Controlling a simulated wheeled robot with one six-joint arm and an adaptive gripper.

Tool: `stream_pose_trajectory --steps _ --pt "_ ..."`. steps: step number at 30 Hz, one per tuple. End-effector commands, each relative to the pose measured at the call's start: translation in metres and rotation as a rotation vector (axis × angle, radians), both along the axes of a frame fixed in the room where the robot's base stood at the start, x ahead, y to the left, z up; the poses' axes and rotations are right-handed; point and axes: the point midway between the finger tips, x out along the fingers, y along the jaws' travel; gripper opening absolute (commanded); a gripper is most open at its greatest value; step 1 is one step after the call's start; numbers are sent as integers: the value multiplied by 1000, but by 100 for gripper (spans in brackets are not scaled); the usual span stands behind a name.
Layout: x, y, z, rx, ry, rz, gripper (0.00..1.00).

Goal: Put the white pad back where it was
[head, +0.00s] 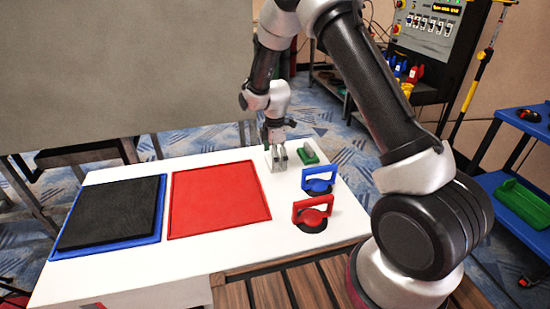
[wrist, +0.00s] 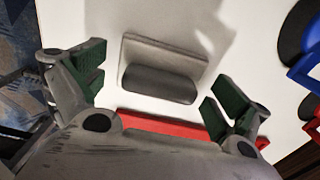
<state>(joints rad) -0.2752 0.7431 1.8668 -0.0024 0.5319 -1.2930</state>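A pale grey-white pad with a darker rounded grey grip, seen in the wrist view (wrist: 195,61), is on the white table. It lies ahead of my gripper (wrist: 158,97), between the lines of the two fingers. The fingers, with green inner faces, are spread wide, with clear gaps on both sides of the grip; nothing is held. In the head view my gripper (head: 274,143) is low over the table's far part, right of the red tray (head: 218,200). The pad is small and partly hidden by the gripper there.
A blue tray (head: 157,236) holding a black pad (head: 112,212) is at the left. The red tray is empty. Blue (head: 318,180) and red (head: 312,213) handled suction cups stand nearer, at the right.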

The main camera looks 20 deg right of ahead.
Motion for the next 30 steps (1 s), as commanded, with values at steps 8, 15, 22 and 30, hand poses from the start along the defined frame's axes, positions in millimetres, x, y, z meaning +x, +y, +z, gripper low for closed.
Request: stream_pose_trajectory --steps 8,15,22,30 --pt "0 0 2 0 0 0 100" --pt "1 0 38 1 -5 0 100" --pt "1 0 89 1 -4 0 100" --pt "0 0 120 0 0 0 100"
